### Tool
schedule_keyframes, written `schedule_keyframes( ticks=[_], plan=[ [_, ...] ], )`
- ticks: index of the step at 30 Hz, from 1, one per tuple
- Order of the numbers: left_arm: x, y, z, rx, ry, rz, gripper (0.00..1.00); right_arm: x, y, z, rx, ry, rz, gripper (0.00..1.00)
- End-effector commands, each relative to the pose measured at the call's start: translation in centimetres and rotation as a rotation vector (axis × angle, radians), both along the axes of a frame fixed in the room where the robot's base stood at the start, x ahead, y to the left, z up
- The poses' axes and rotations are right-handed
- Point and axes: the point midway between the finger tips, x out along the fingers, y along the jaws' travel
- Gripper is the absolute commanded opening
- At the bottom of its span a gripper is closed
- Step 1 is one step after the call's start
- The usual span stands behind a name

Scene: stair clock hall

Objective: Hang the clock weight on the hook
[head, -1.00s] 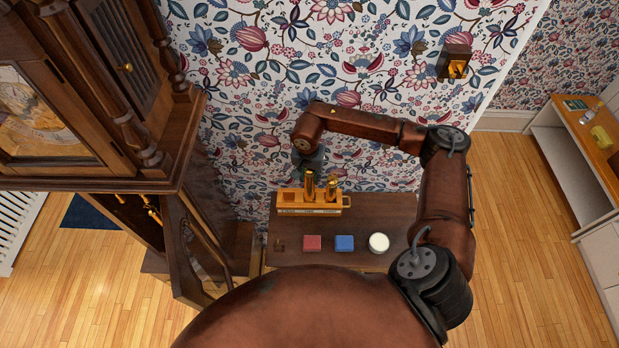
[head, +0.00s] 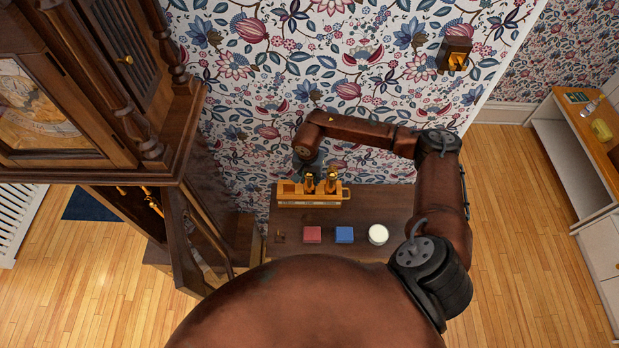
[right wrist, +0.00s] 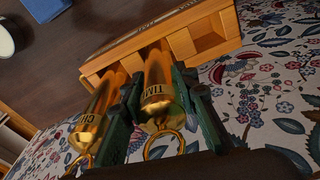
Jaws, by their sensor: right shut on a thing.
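A wooden rack (head: 298,200) stands on the small dark table (head: 290,248), with two brass clock weights in it. My right gripper (right wrist: 158,82) is shut on one brass weight (right wrist: 158,72), which has dark lettering and a ring at its end. Its lower end is still within the rack (right wrist: 120,58). The other weight (right wrist: 92,118) stands beside it and also has a ring. In the head view, my right gripper (head: 308,168) is over the left weight (head: 309,184), with the right weight (head: 332,180) beside it. The tall clock (head: 110,110) stands at the left, its lower door open. I cannot make out the hook for certain.
A red block (head: 312,235), a blue block (head: 344,235) and a white round thing (head: 378,234) lie in front of the rack. A wooden bracket with brass (head: 455,55) is on the papered wall. A cabinet (head: 590,160) stands at the right.

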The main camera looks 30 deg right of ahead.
Motion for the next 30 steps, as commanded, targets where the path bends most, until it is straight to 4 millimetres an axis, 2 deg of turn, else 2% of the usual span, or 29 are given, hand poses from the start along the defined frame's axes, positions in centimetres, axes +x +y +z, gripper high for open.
schedule_keyframes(
  ticks=[1, 2, 9, 17, 22, 30],
  plan=[
    [0.0, 0.0, -0.2, 0.0, 0.0, 0.0, 0.4, 0.2, 0.0, 0.0, 0.001, -0.003, 0.0, 0.0],
    [0.0, 0.0, -0.2, 0.0, 0.0, 0.0, 0.4, 0.0, 0.0, -0.2, 0.0, 0.0, 0.0, 0.29],
    [0.0, 0.0, -0.1, 0.0, 0.0, 0.0, 0.4, 0.0, 0.0, -0.1, 0.0, 0.0, 0.0, 0.45],
    [0.0, 0.0, -0.1, 0.0, 0.0, 0.0, 0.4, 0.0, 0.0, -0.1, 0.0, 0.0, 0.0, 0.45],
    [0.1, 0.0, 1.1, 0.0, -0.001, 0.0, 0.4, -0.1, 0.0, 0.1, 0.001, 0.001, -0.001, 0.45],
    [-0.1, 0.1, -1.2, 0.0, 0.001, 0.0, 0.4, 0.3, 0.5, 4.7, -0.001, -0.005, 0.001, 0.45]
  ],
)
